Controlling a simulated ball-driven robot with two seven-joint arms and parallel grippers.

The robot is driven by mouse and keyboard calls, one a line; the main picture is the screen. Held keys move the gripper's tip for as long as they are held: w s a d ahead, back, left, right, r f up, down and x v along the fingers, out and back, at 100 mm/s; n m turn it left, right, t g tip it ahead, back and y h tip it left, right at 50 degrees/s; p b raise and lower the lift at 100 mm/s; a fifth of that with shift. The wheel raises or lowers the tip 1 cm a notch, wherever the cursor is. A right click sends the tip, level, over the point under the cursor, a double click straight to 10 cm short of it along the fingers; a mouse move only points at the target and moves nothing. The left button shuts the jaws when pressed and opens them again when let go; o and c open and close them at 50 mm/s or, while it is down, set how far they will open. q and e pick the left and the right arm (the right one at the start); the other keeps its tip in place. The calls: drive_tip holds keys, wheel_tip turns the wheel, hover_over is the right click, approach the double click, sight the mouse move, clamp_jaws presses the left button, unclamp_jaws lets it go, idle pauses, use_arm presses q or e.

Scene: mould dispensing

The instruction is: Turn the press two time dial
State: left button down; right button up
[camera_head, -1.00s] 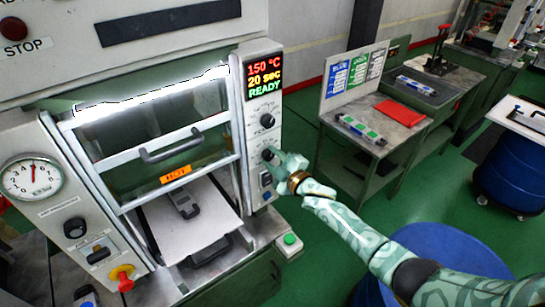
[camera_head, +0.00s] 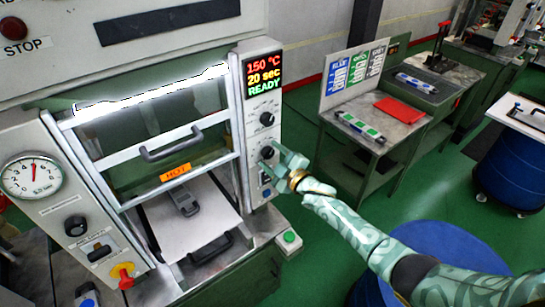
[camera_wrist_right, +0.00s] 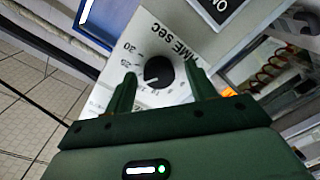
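The time dial is a round black knob on the press's white side panel. In the right wrist view the dial (camera_wrist_right: 159,72) sits on a plate lettered "TIME SEC" with numbers around it. My right gripper (camera_wrist_right: 161,88) is open, with one finger on each side of the dial and gaps to the knob. In the head view my right gripper (camera_head: 277,157) is at the lower knob (camera_head: 267,152), partly covering the panel there. The display (camera_head: 263,76) above reads 150 °C, 20 sec, READY. My left gripper is not in view.
Another black knob (camera_head: 267,119) is just above on the panel. The press door (camera_head: 165,145) has a handle and an orange label. A green button (camera_head: 289,237) is below right. A side table (camera_head: 370,135) with signs stands to the right. Blue drums (camera_head: 505,180) are farther right.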

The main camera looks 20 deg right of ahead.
drive_tip(key=shift+s+d, duration=0.2)
drive_tip(key=shift+s, duration=0.2)
drive_tip(key=v, duration=1.5)
drive_tip(key=shift+s, duration=0.25)
drive_tip(key=s+d+f+m+g+h+b, duration=0.2)
drive_tip(key=s+d+f, duration=0.15)
drive_tip(key=f, duration=0.75)
drive_tip(key=s+d+f+m+g+h+b, duration=0.25)
drive_tip(key=s+f, duration=0.25)
drive_tip(key=f, duration=0.6)
drive_tip(key=s+d+f+m+g+h+b, duration=0.1)
drive_tip(key=s+d+f+m+g+h, duration=0.2)
drive_tip(key=f, duration=0.9)
drive_tip(key=s+a+f+m+g+b, duration=0.1)
drive_tip(key=s+f+b, duration=0.3)
drive_tip(key=s+f, duration=0.5)
drive_tip(key=s+a+f+m+g+b, duration=0.1)
drive_tip(key=s+a+f+g+b, duration=0.3)
drive_tip(key=s+f, duration=0.5)
drive_tip(key=s+a+f+m+g+y+b, duration=0.1)
drive_tip(key=s+a+f+g+b, duration=0.1)
drive_tip(key=s+f+b, duration=0.3)
drive_tip(key=s+f+g, duration=0.1)
drive_tip(key=s+f, duration=0.3)
drive_tip(key=s, duration=0.5)
drive_tip(key=shift+s+a, duration=0.2)
drive_tip(key=shift+s, duration=0.2)
